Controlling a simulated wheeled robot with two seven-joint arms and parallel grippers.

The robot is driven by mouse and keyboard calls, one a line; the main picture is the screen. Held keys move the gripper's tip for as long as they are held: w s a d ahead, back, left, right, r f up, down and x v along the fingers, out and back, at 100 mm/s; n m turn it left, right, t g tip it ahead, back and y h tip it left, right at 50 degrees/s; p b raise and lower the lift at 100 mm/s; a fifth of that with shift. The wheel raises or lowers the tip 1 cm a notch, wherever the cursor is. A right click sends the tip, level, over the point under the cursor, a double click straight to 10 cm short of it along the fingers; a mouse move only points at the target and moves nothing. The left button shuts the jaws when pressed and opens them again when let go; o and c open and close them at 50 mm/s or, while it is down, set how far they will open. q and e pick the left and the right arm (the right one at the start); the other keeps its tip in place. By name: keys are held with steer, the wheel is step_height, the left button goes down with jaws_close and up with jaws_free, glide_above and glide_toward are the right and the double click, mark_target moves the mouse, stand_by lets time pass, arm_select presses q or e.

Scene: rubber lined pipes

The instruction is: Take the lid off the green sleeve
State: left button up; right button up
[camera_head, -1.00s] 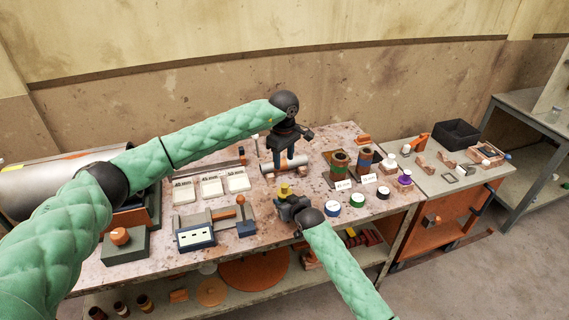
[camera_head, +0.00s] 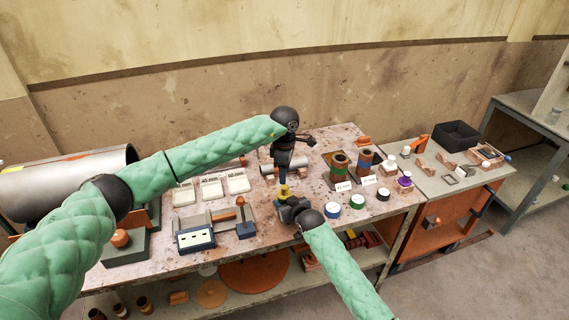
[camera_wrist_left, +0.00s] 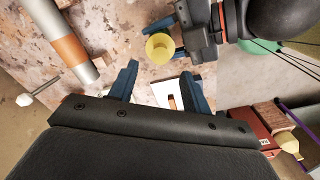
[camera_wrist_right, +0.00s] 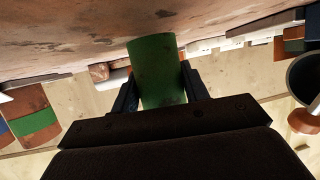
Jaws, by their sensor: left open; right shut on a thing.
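The green sleeve (camera_wrist_right: 158,72) stands between the fingers of my right gripper (camera_wrist_right: 157,78), which is shut on it. In the head view my right gripper (camera_head: 285,203) hides most of the sleeve. The yellow lid (camera_head: 284,190) shows at the sleeve's upper end. In the left wrist view the lid (camera_wrist_left: 160,48) is a round yellow disc just beyond the fingertips of my left gripper (camera_wrist_left: 158,72). My left gripper (camera_head: 283,180) is open and empty, pointing down above the lid. I cannot tell whether a finger touches the lid.
A grey pipe with an orange band (camera_wrist_left: 66,42) lies on the bench behind the grippers. White labelled trays (camera_head: 211,187) and a device with a blue front (camera_head: 196,238) are to the left.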

mark_target(284, 186)
arm_select(q)
step_height(284, 186, down, 8)
steer(key=shift+r, duration=0.1)
stand_by(0.4)
jaws_close()
steer(key=shift+r, duration=0.3)
stand_by(0.3)
steer(key=shift+r, duration=0.35)
steer(key=shift+r, duration=0.6)
steer(key=shift+r, duration=1.9)
arm_select(e)
steer(key=o, duration=1.5)
steer(key=shift+c, duration=0.2)
